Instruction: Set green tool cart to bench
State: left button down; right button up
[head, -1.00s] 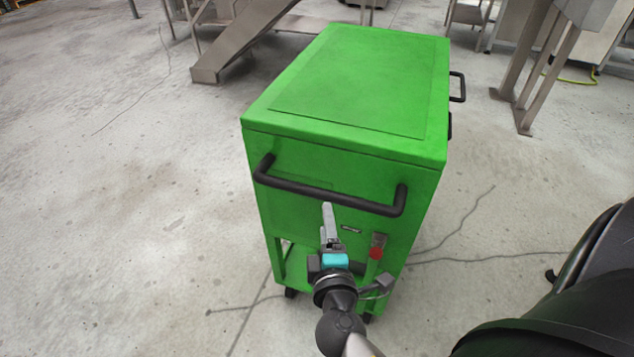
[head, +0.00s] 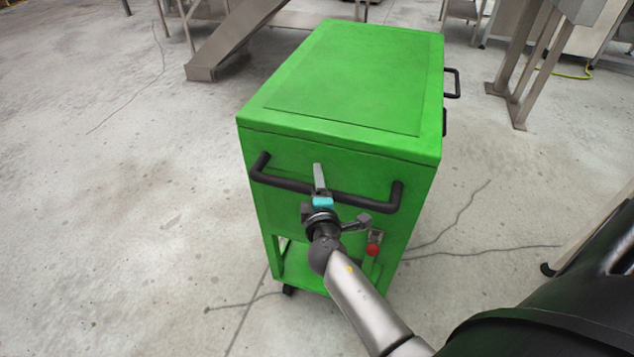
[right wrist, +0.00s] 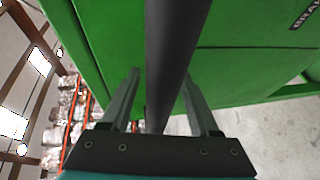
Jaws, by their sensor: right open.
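The green tool cart (head: 350,80) stands upright on the concrete floor in the middle of the head view. A black bar handle (head: 372,204) runs across its near face. My right gripper (head: 319,176) is at this handle, left of its middle. In the right wrist view, the dark handle bar (right wrist: 178,30) passes between the two open fingers (right wrist: 160,76), with a gap on each side. The green cart panel (right wrist: 235,75) lies just beyond. My left gripper is not in view. I cannot tell which thing is the bench.
A steel chute (head: 232,42) stands behind the cart at the left. Steel legs (head: 528,75) and a yellow hose (head: 572,74) are at the back right. A second handle (head: 457,84) is on the cart's right side. The floor (head: 130,210) to the left is clear.

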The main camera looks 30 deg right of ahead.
jog(key=shift+c, duration=0.2)
grip_shut()
dwell(0.3)
dwell(1.0)
